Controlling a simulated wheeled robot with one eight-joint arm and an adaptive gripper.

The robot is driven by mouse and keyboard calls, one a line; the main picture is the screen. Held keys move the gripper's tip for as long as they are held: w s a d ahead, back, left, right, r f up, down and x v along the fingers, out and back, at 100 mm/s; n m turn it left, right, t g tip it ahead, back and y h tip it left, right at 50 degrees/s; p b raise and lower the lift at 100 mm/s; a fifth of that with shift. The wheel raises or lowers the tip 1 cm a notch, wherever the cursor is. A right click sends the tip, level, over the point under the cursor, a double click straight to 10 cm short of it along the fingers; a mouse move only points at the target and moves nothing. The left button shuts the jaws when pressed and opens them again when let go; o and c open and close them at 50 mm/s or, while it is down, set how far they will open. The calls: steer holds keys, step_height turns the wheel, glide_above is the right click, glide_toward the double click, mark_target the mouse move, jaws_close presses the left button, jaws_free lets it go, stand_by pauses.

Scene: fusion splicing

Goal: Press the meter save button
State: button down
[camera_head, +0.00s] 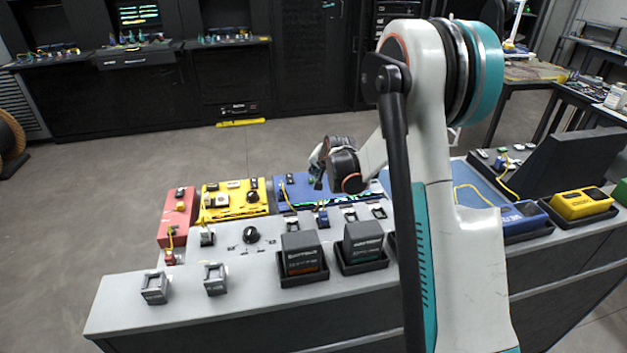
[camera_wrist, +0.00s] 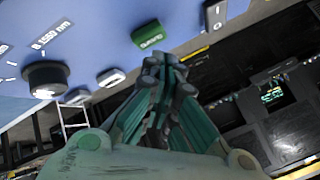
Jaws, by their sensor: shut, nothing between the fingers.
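The blue meter panel (camera_wrist: 95,30) fills the top left of the wrist view. Its green save button (camera_wrist: 150,35) has light lettering and sits just beyond my fingertips in the picture. My gripper (camera_wrist: 165,62) is shut and empty, with its tips pointing toward the panel's edge just below the green button. I cannot tell whether they touch anything. In the head view, my gripper (camera_head: 318,168) is small and dark above the blue meter (camera_head: 293,188), and my arm hides part of the bench. The green button cannot be made out there.
On the panel, a black knob (camera_wrist: 46,78), a white button (camera_wrist: 110,77) and a black-and-white switch (camera_wrist: 216,14) flank the green button. In the head view, a yellow device (camera_head: 233,212) and a red one (camera_head: 175,225) stand left of the meter. Dark boxes (camera_head: 302,258) stand nearer.

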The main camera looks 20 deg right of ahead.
steer(key=shift+f, duration=0.15)
stand_by(0.4)
steer(key=shift+f+b, duration=0.25)
steer(key=shift+b, duration=0.1)
steer(key=shift+f+b, duration=0.35)
steer(key=shift+f, duration=0.15)
stand_by(0.6)
steer(key=shift+r, duration=0.15)
steer(key=shift+r+p, duration=0.5)
steer(key=shift+r, duration=0.25)
steer(key=shift+r+p, duration=1.55)
steer(key=shift+r, duration=1)
steer(key=shift+f, duration=0.1)
